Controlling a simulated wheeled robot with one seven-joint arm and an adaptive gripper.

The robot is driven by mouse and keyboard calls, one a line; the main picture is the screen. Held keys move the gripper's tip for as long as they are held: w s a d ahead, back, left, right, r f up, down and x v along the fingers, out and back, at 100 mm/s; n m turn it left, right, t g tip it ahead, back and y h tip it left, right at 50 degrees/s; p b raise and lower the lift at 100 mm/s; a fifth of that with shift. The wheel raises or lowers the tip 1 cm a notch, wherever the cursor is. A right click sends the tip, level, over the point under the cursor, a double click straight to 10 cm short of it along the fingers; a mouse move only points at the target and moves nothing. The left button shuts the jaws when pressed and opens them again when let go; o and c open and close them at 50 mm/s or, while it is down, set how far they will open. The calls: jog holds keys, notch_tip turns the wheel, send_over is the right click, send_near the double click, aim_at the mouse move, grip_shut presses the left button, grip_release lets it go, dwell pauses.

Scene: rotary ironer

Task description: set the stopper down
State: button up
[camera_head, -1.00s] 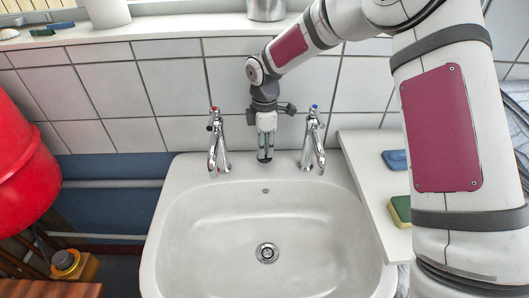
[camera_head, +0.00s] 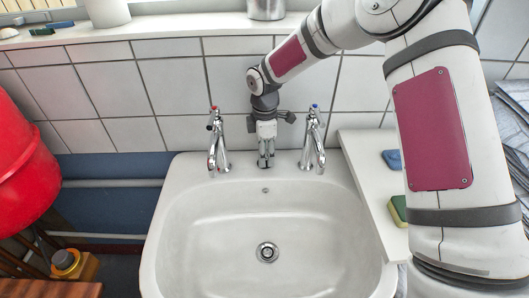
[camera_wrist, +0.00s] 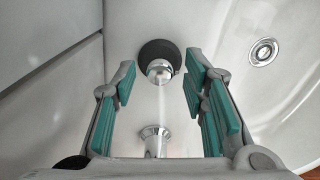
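The stopper (camera_wrist: 151,51) shows in the wrist view as a dark round disc with a chrome knob, against the white sink (camera_head: 163,228). It lies ahead of my gripper, between the lines of the fingertips, and I see no pad touching it. My gripper (camera_head: 265,164) is at the sink's back ledge between the two taps, pointing down. In the wrist view its teal-padded fingers (camera_wrist: 158,78) stand wide apart with nothing clamped between them. In the head view I cannot make out the stopper at the fingers.
Chrome taps stand close on the left (camera_head: 217,145) and right (camera_head: 313,140) of my gripper. The drain (camera_head: 267,252) is open and the basin is empty. A side shelf (camera_head: 372,185) holds a blue piece (camera_head: 392,159) and a sponge (camera_head: 399,208). A red tub (camera_head: 22,165) is at left.

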notch_tip(320, 180, up, 11)
jog(key=s+d+r+m+h, duration=0.1)
jog(key=s+d+r+m, duration=0.3)
jog(key=s+d+r, duration=0.4)
jog(key=s+d+r+m+t, duration=0.1)
jog(key=s+d+r+m, duration=0.3)
jog(key=s+r+m, duration=0.45)
jog(key=s+d+f+m+t, duration=0.1)
jog(key=s+d+m, duration=0.1)
jog(key=s, duration=0.8)
jog(key=s+d+f+m+t+y, duration=0.1)
jog(key=s+m, duration=0.4)
jog(key=s, duration=0.5)
jog(key=shift+s+d+f, duration=0.4)
jog(key=shift+d+f, duration=0.25)
jog(key=shift+d, duration=0.5)
